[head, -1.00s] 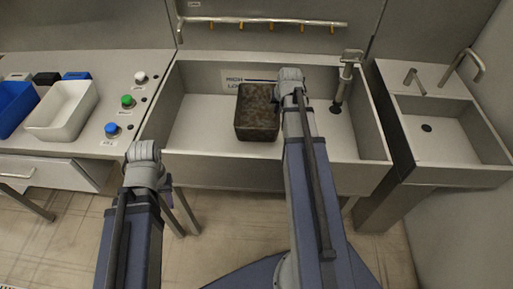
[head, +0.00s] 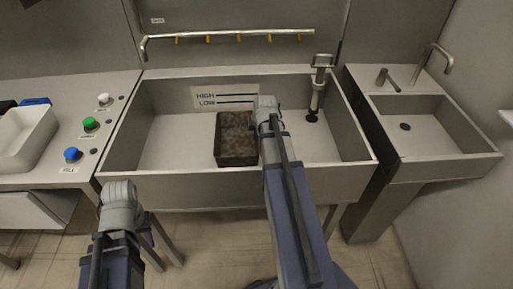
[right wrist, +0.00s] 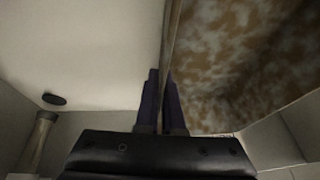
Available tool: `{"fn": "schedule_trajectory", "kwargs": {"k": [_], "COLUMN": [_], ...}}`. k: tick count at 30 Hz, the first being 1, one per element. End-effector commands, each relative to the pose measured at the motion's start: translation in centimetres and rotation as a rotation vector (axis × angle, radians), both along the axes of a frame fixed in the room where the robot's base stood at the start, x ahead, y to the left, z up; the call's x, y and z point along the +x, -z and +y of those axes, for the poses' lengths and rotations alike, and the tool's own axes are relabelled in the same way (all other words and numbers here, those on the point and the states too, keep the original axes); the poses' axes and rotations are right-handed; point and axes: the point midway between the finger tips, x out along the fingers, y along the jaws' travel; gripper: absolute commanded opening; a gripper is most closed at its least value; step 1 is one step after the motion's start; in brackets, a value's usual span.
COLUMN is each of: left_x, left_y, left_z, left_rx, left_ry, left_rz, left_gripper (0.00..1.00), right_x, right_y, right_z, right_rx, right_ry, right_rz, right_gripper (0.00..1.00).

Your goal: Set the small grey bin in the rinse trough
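The small grey bin (head: 236,139) looks dark, with brown mottled stains, and is upright inside the walls of the steel rinse trough (head: 180,191), left of its centre. I cannot tell whether its base touches the trough floor. My right gripper (head: 267,104) is at the bin's right edge. In the right wrist view its two fingers (right wrist: 160,78) are shut either side of the bin's wall, with the stained inside of the bin (right wrist: 240,60) on the right. My left gripper (head: 118,192) is in front of the trough's left corner, away from the bin; its fingers are hidden.
A tap (head: 317,85) and drain (head: 312,115) are at the trough's right. A HIGH/LOW level sign (head: 225,98) is on the back wall, below a pipe (head: 230,37) with yellow nozzles. Left are push buttons and a white bin (head: 22,140); right, a smaller sink (head: 440,172).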

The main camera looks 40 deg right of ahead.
Motion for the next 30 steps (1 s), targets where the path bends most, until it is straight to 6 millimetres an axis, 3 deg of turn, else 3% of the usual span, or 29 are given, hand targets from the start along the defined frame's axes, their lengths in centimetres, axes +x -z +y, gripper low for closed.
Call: {"fn": "schedule_trajectory", "kwargs": {"k": [5,14,27,30], "left_x": [0.0,0.0,0.0,0.0], "left_y": [0.4,3.7,4.1,3.9], "left_z": [0.0,0.0,0.0,0.0], "left_rx": [0.000,0.000,0.000,0.000], "left_ry": [0.000,0.000,0.000,0.000], "left_rz": [0.000,0.000,0.000,0.000], "left_gripper": [0.35,0.35,0.35,0.35], "right_x": [0.0,0.0,0.0,0.0], "right_y": [0.4,3.7,4.1,3.9], "right_z": [0.0,0.0,0.0,0.0], "right_rx": [0.000,0.000,0.000,0.000], "right_ry": [0.000,0.000,0.000,0.000], "right_rz": [0.000,0.000,0.000,0.000], "right_gripper": [0.00,0.00,0.00,0.15]}}
